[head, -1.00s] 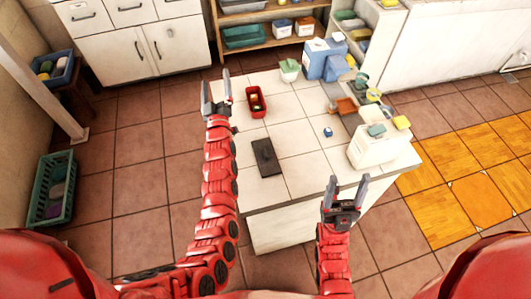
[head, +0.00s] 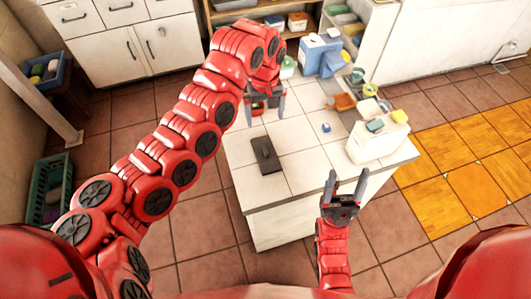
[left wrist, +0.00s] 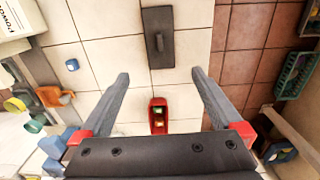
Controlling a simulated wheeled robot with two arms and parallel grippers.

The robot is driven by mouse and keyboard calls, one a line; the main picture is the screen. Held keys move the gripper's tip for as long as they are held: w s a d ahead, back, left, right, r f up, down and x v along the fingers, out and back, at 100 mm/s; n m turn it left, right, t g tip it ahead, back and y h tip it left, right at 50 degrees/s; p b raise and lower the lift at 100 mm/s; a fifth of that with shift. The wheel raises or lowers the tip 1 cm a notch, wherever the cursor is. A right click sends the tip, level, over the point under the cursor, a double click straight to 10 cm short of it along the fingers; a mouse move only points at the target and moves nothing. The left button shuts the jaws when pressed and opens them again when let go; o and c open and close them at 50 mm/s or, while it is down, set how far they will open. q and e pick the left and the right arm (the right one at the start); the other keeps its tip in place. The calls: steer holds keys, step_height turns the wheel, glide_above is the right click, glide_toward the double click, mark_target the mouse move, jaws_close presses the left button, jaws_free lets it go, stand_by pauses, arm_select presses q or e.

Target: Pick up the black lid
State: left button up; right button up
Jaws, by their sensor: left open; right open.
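The black lid (head: 265,155) is a flat dark rectangle with a raised handle, lying on the white tiled counter (head: 290,165) near its left edge. In the left wrist view the lid (left wrist: 159,38) lies beyond the fingertips, roughly centred between them. My left gripper (head: 266,118) is open and empty, pointing down over the counter just behind the lid and apart from it. Its fingers (left wrist: 160,75) spread at either side in the left wrist view.
A small blue object (head: 326,128) is right of the lid. A white box (head: 372,145) and several containers crowd the counter's right side.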

arm_select(q)
steer(key=p, duration=0.4)
glide_above(265, 148)
step_height(265, 148, down, 11)
steer(key=shift+s+f, duration=0.1)
steer(key=shift+s, duration=0.05)
steer(key=shift+f, duration=0.3)
steer(key=shift+f+p, duration=0.45)
steer(key=shift+f, duration=0.05)
step_height(265, 148, down, 3)
steer(key=shift+f+p, duration=0.15)
steer(key=shift+p, duration=0.25)
steer(key=shift+f, duration=0.55)
steer(key=c, duration=1.1)
steer(key=shift+r, duration=0.1)
